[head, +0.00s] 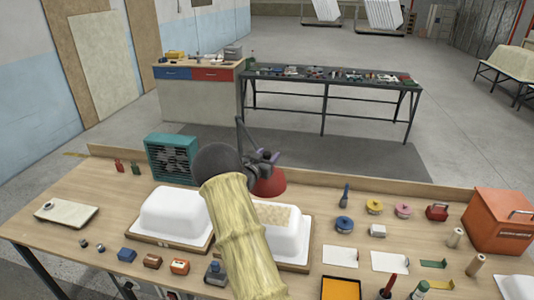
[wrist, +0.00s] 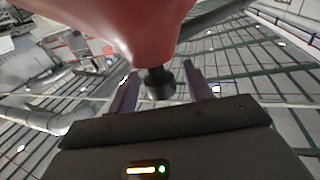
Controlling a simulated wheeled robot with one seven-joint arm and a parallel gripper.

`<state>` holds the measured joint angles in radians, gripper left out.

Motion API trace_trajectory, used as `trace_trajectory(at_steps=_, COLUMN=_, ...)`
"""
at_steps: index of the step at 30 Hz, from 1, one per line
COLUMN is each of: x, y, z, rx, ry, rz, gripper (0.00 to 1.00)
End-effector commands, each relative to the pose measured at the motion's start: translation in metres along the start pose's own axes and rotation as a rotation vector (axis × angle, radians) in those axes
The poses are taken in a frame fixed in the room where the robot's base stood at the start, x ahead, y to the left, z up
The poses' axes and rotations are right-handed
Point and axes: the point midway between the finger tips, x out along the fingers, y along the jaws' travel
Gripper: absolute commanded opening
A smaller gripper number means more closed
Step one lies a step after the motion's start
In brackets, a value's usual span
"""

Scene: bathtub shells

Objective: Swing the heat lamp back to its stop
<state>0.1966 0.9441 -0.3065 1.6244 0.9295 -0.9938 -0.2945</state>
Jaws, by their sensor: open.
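The heat lamp has a red shade (head: 270,184) and a thin dark arm (head: 242,132) above the workbench. Its shade hangs beside the right-hand white tub shell (head: 285,237), partly hidden by my arm. In the wrist view the red shade (wrist: 155,22) fills the top, and a black knob (wrist: 160,86) sticks out below it. My gripper (head: 263,157) is at the lamp, just above the shade. In the wrist view its two fingers (wrist: 161,75) are open, one on each side of the knob. I cannot tell whether either finger touches it.
A second white shell (head: 170,215) lies left of my arm, with a teal fan heater (head: 172,158) behind it. An orange box (head: 498,222) stands at the right. Small tools and tins crowd the right side.

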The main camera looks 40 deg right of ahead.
Motion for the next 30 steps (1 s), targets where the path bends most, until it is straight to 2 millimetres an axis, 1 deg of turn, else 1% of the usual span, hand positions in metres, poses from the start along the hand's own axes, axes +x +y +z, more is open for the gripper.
trace_trajectory(at_steps=6, x=0.0002, y=-0.0004, z=0.0002, rx=0.0, ry=0.0, rz=-0.001, gripper=0.5)
trace_trajectory(at_steps=7, x=0.0001, y=-0.0004, z=0.0002, rx=0.0, ry=0.0, rz=-0.001, gripper=0.48)
trace_trajectory(at_steps=11, x=0.0, y=-0.0004, z=0.0001, rx=0.0, ry=0.001, rz=-0.001, gripper=0.23)
trace_trajectory(at_steps=12, x=0.0, y=-0.0004, z=0.0, rx=0.0, ry=0.001, rz=-0.001, gripper=0.15)
trace_trajectory(at_steps=14, x=0.0, y=-0.0004, z=0.0, rx=0.0, ry=0.001, rz=-0.001, gripper=0.03)
trace_trajectory(at_steps=15, x=-0.0001, y=-0.0004, z=0.0, rx=0.0, ry=0.001, rz=-0.001, gripper=0.0)
trace_trajectory(at_steps=23, x=0.0004, y=-0.001, z=0.0005, rx=0.0, ry=0.001, rz=-0.011, gripper=0.0)
trace_trajectory(at_steps=30, x=0.0065, y=0.0, z=0.0017, rx=0.002, ry=0.004, rz=-0.061, gripper=0.0)
